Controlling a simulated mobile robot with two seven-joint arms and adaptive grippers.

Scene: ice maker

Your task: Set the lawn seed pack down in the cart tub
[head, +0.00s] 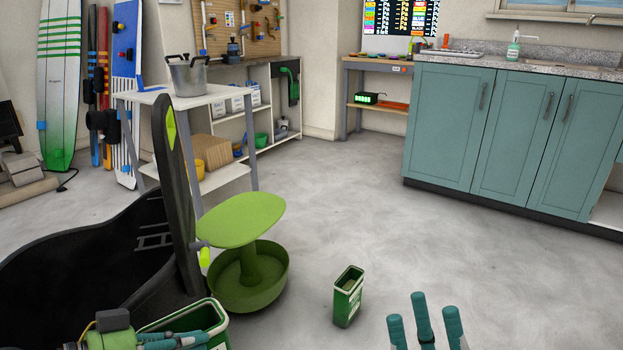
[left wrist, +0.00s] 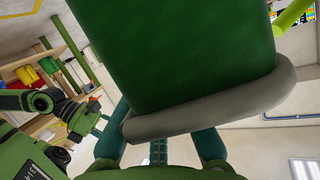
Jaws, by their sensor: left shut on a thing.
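A dark green pack with a pale rim (head: 213,325), which I take for the lawn seed pack, is at the bottom left of the head view. My left gripper (head: 172,342) is shut on it; its teal fingers reach its near side. In the left wrist view the pack (left wrist: 180,50) fills the upper middle, above the fingers (left wrist: 160,148). A large black open tub (head: 90,255), probably the cart tub, lies at left, beyond the gripper. I cannot tell whether the pack is over its edge. My right gripper (head: 422,325) is open and empty at the bottom.
A lime green round seat (head: 240,220) on a green basin (head: 250,290) stands right of the black tub. A small green box (head: 347,298) stands on the floor. A white table (head: 195,98) with a pot is behind. The floor at centre right is clear.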

